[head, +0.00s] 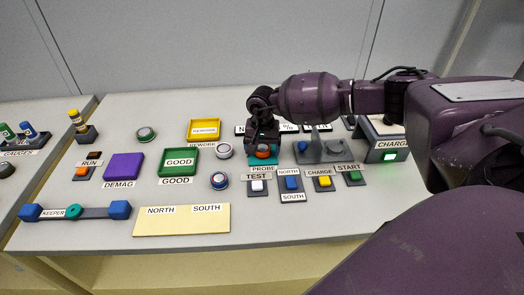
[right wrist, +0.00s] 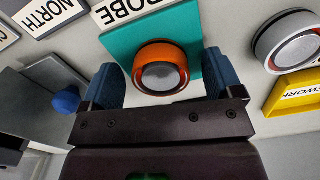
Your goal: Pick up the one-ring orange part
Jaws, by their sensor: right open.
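The orange part (right wrist: 160,68), a round piece with a grey dome in its middle, sits on the teal PROBE pad (right wrist: 128,40). In the head view the orange part (head: 263,152) shows only partly below my right gripper (head: 263,143). In the right wrist view my right gripper (right wrist: 165,84) is open, with one blue finger to the left of the orange part and one to the right. I see a gap between each finger and the part. Its ring count is hard to tell. My left gripper is not in view.
Other round parts stand nearby: a grey one (head: 224,151), a blue-ringed one (head: 219,181) and a green-ringed one (head: 147,134). Green GOOD (head: 193,160) and yellow REWORK (head: 219,130) trays lie left. Buttons line the front, including the white TEST button (head: 258,186).

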